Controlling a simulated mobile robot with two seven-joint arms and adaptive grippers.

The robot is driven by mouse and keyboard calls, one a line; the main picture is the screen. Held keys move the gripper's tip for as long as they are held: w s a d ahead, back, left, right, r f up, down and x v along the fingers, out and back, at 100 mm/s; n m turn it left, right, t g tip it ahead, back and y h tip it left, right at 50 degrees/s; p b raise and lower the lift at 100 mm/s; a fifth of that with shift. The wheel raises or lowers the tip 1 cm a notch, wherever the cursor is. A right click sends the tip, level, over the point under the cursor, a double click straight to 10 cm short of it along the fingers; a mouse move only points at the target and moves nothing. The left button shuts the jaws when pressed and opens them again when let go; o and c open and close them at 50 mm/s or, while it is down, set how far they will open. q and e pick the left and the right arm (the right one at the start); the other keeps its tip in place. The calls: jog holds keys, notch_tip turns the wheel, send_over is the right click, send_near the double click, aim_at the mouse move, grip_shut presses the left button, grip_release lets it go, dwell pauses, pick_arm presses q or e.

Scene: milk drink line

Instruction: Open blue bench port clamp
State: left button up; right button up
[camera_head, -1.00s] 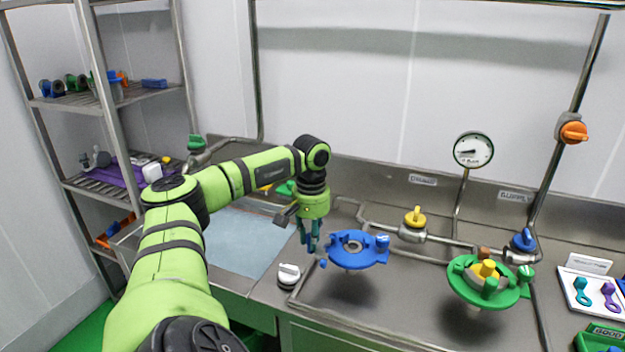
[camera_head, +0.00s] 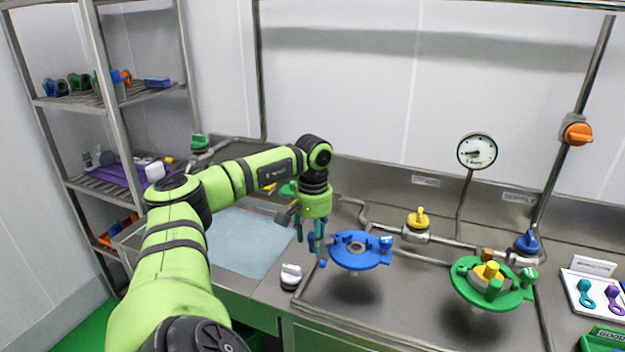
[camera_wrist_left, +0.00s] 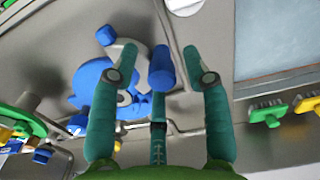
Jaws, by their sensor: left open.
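The blue bench port (camera_head: 347,261) is a flat blue disc with a grey centre, standing over the steel bench. A blue knob (camera_head: 386,243) sits at its right edge. My left gripper (camera_head: 310,250) is open, pointing down at the port's left edge. In the left wrist view the port (camera_wrist_left: 93,82) lies left of centre, partly behind a teal finger. A blue clamp knob (camera_wrist_left: 160,67) shows between the spread fingers of my left gripper (camera_wrist_left: 160,78); I cannot tell whether they touch it. My right gripper is not in view.
A green port (camera_head: 462,283) is at right, with a yellow-handled valve (camera_head: 418,219) and pipes behind. A pressure gauge (camera_head: 477,151) rises at the back. A blue-grey mat (camera_head: 245,243) lies left.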

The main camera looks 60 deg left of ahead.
aim_at(313, 234)
pick_arm(q)
notch_tip(313, 234, up, 10)
jog(key=shift+f, duration=0.1)
jog(key=shift+r, duration=1.05)
